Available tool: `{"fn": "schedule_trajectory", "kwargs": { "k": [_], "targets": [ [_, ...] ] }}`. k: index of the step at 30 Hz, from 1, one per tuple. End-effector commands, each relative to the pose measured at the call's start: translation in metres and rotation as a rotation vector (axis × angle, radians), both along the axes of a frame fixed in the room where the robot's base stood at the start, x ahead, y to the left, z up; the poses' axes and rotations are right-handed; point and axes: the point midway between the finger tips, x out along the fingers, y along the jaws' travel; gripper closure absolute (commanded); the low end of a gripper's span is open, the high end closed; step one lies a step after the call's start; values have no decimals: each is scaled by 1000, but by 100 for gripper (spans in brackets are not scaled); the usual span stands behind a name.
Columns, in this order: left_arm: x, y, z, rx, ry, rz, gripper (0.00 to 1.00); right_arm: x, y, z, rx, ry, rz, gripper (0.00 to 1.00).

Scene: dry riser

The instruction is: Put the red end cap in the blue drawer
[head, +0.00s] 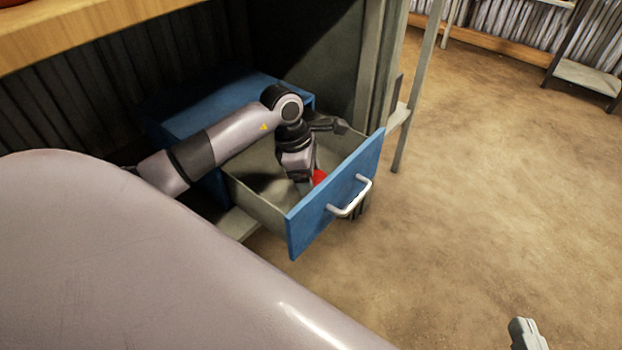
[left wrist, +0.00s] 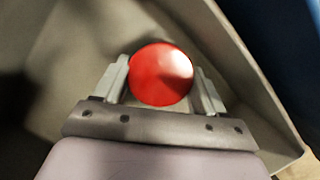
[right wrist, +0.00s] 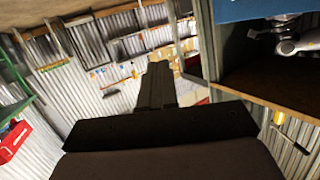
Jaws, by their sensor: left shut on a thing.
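The blue drawer (head: 308,222) is pulled open from a blue cabinet body in the head view, with a silver handle on its front and a grey inside. My left gripper (head: 313,184) reaches down into the open drawer. The red end cap (head: 320,177) shows only partly there, behind the drawer front. In the left wrist view the round red end cap (left wrist: 161,74) sits between the two fingers of my left gripper (left wrist: 162,88), which is shut on it. The drawer's grey inside (left wrist: 60,65) surrounds it. My right gripper (right wrist: 158,85) is shut and empty, away from the drawer.
A wooden worktop (head: 95,35) runs above the drawer at the upper left. A grey upright post (head: 418,85) stands to the right of the drawer. The brown floor (head: 500,190) on the right is clear. The right wrist view shows a red box (right wrist: 14,140) at the left.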

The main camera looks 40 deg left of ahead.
Motion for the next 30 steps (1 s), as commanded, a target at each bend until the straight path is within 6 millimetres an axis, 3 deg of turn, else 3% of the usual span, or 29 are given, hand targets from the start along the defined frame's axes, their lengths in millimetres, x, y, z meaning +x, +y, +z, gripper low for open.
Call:
{"fn": "schedule_trajectory", "kwargs": {
  "k": [3, 4, 6, 17, 24, 30],
  "targets": [
    [0, 0, -4, 0, -1, 0, 74, 0, -1, -1, -6, -8, -2, 100],
    [0, 0, -3, 0, 0, 0, 20, 0, -1, 0, -6, -8, -2, 100],
    [0, 0, -2, 0, 0, 0, 4, -1, -1, 0, -6, -8, -2, 100],
    [0, 0, 4, 0, -1, 0, 4, -1, 0, 4, 2, -3, 2, 100],
    [-5, 11, 45, 4, -3, 0, 4, 5, 10, 3, 60, 80, 17, 100],
    [-9, 16, 68, 1, -1, -1, 4, 6, 16, 1, 97, 127, 29, 100]
  ]
}}
